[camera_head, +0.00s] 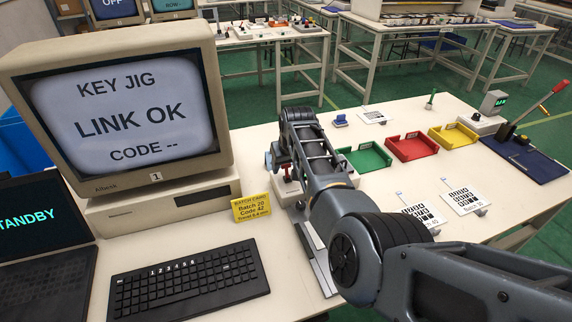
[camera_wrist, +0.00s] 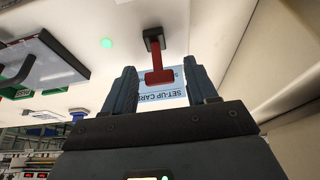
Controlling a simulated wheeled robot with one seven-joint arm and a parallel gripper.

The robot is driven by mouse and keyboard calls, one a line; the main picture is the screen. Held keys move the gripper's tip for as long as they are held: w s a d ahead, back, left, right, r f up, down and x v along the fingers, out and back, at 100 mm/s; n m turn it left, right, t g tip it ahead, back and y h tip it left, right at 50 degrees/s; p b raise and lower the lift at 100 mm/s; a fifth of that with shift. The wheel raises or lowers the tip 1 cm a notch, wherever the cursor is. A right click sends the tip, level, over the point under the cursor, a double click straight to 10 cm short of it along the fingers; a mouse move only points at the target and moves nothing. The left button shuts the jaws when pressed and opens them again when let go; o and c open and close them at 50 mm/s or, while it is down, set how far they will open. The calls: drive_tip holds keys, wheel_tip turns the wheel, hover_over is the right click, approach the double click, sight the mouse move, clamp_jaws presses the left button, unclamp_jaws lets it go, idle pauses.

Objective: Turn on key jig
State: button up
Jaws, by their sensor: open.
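The monitor (camera_head: 125,115) in the head view reads "KEY JIG", "LINK OK", "CODE --". A pale box with dark parts (camera_head: 290,192), perhaps the key jig, shows partly behind my arm. In the wrist view a red lever (camera_wrist: 157,55) stands on a dark mount (camera_wrist: 152,33) on a pale surface, with a lit green lamp (camera_wrist: 106,42) to its left. My gripper (camera_wrist: 160,76) is open, its two dark fingers either side of the lever's end in the picture. I see no contact, and the depth between them is unclear. My arm hides the gripper in the head view.
Green (camera_head: 364,158), red (camera_head: 412,147) and yellow (camera_head: 453,137) trays stand beyond my arm. A blue "SET-UP CARD" (camera_wrist: 175,98) shows behind the fingers.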

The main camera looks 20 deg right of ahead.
drive_tip(key=shift+c, duration=0.2)
drive_tip(key=c, duration=1)
drive_tip(key=g+b, duration=0.1)
drive_tip(key=b, duration=0.2)
drive_tip(key=shift+w+f, duration=0.35)
drive_tip(key=shift+w, duration=0.05)
drive_tip(key=shift+w+g+b, duration=0.1)
drive_tip(key=shift+g+b, duration=0.3)
drive_tip(key=shift+b, duration=1.15)
drive_tip(key=shift+r+g, duration=0.1)
drive_tip(key=shift+g, duration=0.2)
drive_tip(key=shift+r, duration=0.1)
drive_tip(key=o, duration=1)
drive_tip(key=shift+o, duration=0.2)
